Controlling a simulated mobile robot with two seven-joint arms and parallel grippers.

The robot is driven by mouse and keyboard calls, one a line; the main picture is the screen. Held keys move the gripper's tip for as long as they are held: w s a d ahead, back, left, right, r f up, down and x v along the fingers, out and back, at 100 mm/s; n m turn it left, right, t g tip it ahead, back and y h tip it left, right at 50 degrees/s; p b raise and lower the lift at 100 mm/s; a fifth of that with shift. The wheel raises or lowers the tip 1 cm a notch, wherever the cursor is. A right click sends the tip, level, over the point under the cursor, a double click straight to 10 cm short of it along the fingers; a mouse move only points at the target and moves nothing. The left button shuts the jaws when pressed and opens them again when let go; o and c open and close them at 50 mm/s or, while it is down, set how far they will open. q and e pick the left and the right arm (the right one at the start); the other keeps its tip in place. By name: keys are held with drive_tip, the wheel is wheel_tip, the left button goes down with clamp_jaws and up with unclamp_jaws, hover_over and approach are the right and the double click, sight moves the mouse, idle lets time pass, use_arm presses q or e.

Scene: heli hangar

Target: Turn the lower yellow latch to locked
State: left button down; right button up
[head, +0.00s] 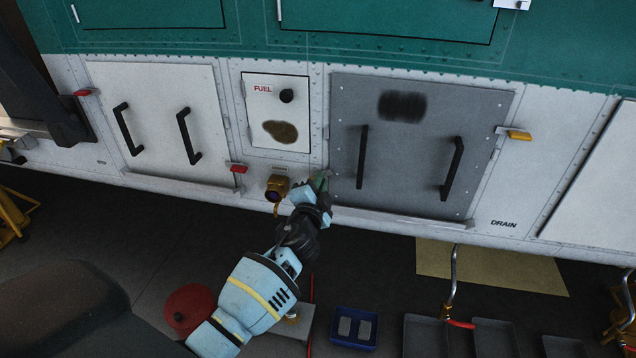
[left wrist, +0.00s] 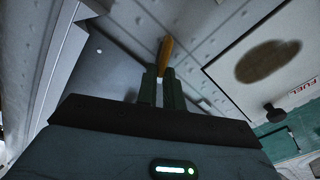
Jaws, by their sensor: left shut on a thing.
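My left gripper (head: 320,184) reaches up to the lower left corner of the grey panel (head: 402,150). In the left wrist view its two green fingers (left wrist: 160,88) are shut on the lower yellow latch (left wrist: 165,54), whose yellow-orange handle shows between and beyond the fingertips. In the head view the gripper hides this latch, and I cannot tell whether it is turned to locked. Another yellow latch (head: 519,134) sits at the panel's upper right edge and sticks out sideways. My right gripper is not in view.
A brass-coloured fitting (head: 277,187) is close to the left of my gripper. Red latches (head: 238,169) and the FUEL panel (head: 274,112) are further left. Two black handles (head: 452,168) stick out from the grey panel. A blue tray (head: 353,328) lies on the floor below.

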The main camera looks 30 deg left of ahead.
use_arm(q)
drive_tip(key=m, duration=0.3)
drive_tip(key=f+m, duration=0.1)
drive_tip(key=m, duration=0.1)
drive_tip(key=shift+d+m, duration=0.1)
drive_tip(key=shift+m, duration=0.3)
idle(0.4)
drive_tip(key=c, duration=1.5)
unclamp_jaws()
drive_tip(key=shift+v, duration=3.9)
